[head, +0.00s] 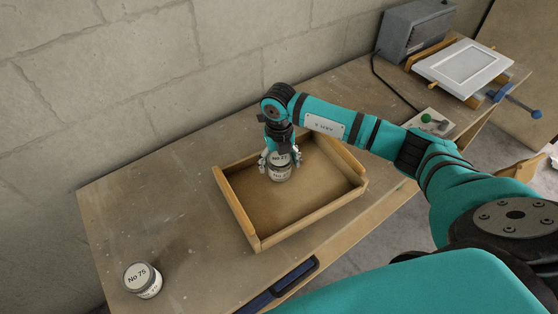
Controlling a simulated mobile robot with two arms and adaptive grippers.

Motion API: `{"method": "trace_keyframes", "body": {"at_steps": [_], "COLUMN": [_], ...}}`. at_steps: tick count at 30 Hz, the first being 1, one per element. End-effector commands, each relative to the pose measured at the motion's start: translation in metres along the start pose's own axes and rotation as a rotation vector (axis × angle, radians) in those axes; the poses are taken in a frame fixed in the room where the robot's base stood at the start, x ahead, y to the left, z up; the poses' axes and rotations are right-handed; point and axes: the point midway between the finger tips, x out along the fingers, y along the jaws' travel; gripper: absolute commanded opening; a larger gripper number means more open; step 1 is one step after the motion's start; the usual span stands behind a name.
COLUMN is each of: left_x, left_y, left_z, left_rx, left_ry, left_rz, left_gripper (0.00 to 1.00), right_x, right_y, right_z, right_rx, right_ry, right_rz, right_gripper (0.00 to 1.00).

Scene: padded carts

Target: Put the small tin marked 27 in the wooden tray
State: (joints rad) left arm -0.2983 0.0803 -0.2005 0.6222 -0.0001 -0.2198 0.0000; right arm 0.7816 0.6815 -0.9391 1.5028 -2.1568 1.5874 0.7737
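A small tin (280,174) with a pale label and lid is inside the walls of the wooden tray (241,219), toward its back. Its marking is partly covered and too small to read surely. My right gripper (281,161) points down over the tray, with its fingers on either side of the tin, and looks shut on it. I cannot tell whether the tin touches the tray floor. My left gripper is not in view.
Another tin, marked No 75 (143,280), stands at the bench's near left. The bench (145,212) is clear between it and the tray. A grey box (413,30), a white framed panel (465,66) and a blue clamp (515,98) are at the far right. A wall runs behind.

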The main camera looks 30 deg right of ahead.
Motion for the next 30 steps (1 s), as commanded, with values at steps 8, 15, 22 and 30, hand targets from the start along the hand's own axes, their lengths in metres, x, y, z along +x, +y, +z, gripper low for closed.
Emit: {"method": "trace_keyframes", "body": {"at_steps": [8, 15, 22, 30], "left_x": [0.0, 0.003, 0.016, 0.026], "left_y": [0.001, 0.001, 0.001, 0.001], "left_z": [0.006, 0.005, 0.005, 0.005], "left_rx": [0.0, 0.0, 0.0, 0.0], "left_ry": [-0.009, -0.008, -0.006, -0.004], "left_rz": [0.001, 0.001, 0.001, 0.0], "left_gripper": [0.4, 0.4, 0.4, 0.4], "right_x": [0.0, -0.015, -0.063, -0.11], "right_y": [0.0, 0.0, 0.0, 0.0], "right_z": [0.0, 0.001, 0.002, 0.001], "right_rx": [0.0, 0.0, 0.001, 0.0], "right_ry": [0.0, -0.004, -0.007, -0.004], "right_rz": [0.0, 0.0, 0.001, 0.001], "right_gripper": [0.9, 0.9, 0.9, 0.9]}}
